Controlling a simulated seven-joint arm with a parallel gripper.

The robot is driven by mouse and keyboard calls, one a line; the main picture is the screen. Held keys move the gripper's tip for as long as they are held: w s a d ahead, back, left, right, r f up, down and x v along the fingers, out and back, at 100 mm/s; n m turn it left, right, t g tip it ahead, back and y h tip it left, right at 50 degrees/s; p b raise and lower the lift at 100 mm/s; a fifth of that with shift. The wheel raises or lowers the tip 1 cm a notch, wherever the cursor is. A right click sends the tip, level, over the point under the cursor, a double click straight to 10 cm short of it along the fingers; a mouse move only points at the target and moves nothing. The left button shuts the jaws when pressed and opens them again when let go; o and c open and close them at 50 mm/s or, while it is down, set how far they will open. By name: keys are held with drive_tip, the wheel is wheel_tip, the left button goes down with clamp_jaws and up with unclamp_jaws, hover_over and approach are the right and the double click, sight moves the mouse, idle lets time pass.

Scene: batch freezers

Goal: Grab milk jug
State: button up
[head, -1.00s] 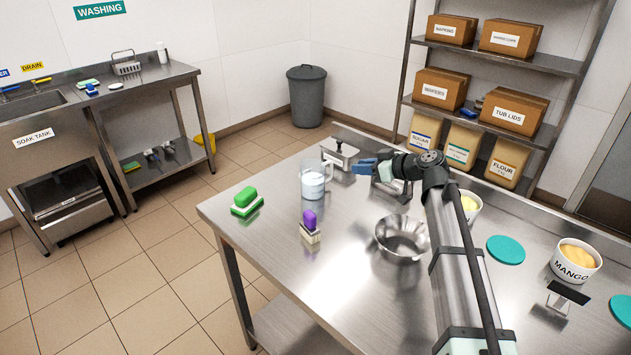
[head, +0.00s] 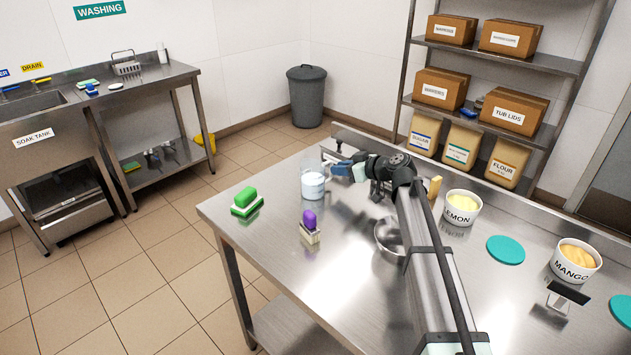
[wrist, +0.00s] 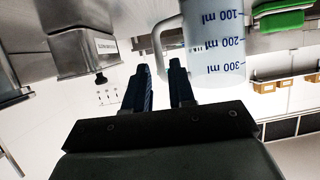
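The milk jug (head: 313,187) is a clear measuring jug with white milk in it, upright on the steel table. In the wrist view, which is upside down, the jug (wrist: 215,45) shows blue ml marks, and its handle (wrist: 157,48) curves out towards my gripper (wrist: 160,67). My gripper's two dark fingers are apart. The end of the handle appears in line with the gap between the fingertips; I cannot tell whether they touch it. In the head view my gripper (head: 338,169) is just right of the jug.
A steel container (wrist: 85,40) is close beside the fingers. A green sponge block (head: 246,200), a purple-topped brush (head: 310,225) and a metal bowl (head: 388,237) stand nearby. Lemon (head: 461,210) and mango (head: 575,262) tubs are at right. The table's front left is clear.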

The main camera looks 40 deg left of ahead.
sight(331, 175)
drive_tip(key=x, duration=0.4)
drive_tip(key=shift+a+f, duration=0.1)
drive_tip(key=shift+a, duration=0.15)
clamp_jaws()
